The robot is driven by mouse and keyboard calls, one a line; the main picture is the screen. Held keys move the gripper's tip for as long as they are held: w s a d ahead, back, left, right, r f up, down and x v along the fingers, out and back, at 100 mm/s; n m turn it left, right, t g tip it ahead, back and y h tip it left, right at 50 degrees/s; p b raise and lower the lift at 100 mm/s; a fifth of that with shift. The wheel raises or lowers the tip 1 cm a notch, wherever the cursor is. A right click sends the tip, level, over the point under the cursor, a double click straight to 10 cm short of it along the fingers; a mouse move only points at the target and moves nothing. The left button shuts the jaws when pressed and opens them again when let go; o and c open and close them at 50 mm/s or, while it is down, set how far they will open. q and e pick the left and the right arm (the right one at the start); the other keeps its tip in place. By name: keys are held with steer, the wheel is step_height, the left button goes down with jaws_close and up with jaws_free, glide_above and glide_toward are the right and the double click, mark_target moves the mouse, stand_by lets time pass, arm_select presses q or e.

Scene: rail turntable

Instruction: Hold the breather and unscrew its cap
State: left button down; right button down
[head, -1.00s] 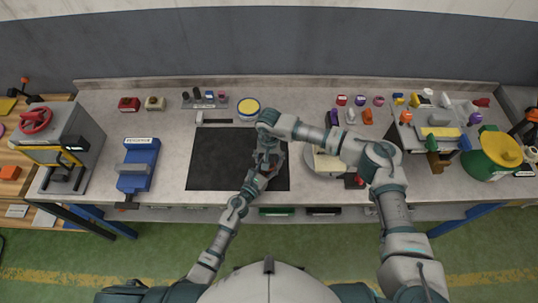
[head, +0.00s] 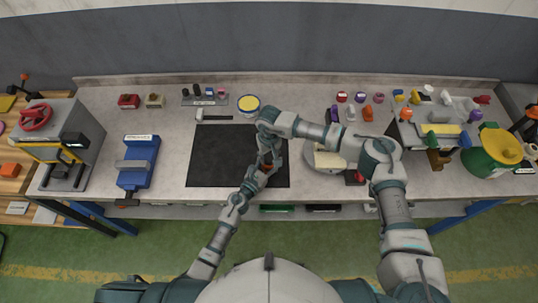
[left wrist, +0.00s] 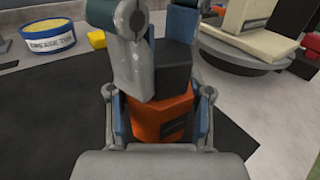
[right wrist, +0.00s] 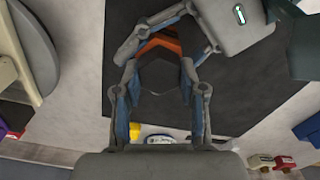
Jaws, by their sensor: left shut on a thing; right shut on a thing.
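The breather has an orange angular body (left wrist: 160,118) and a dark grey cap (left wrist: 172,72) on top. My left gripper (left wrist: 160,108) is shut on the orange body, with a finger on each side. My right gripper (right wrist: 159,80) reaches in from above and is shut on the dark cap (right wrist: 160,74). Part of the orange body (right wrist: 160,44) shows beyond the cap in the right wrist view. In the head view my right gripper (head: 268,155) is over my left gripper (head: 262,170), and they largely hide the breather. I cannot tell whether cap and body are apart.
The black mat (head: 215,160) lies under the grippers, clear on its left. A round turntable (head: 315,164) is close on the right. A blue vise-like fixture (head: 138,165) is at left.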

steer(key=shift+n, duration=0.7)
steer(key=n, duration=0.6)
steer(key=shift+s, duration=0.1)
steer(key=shift+c, duration=2.4)
jaws_free()
steer(key=shift+r, duration=2)
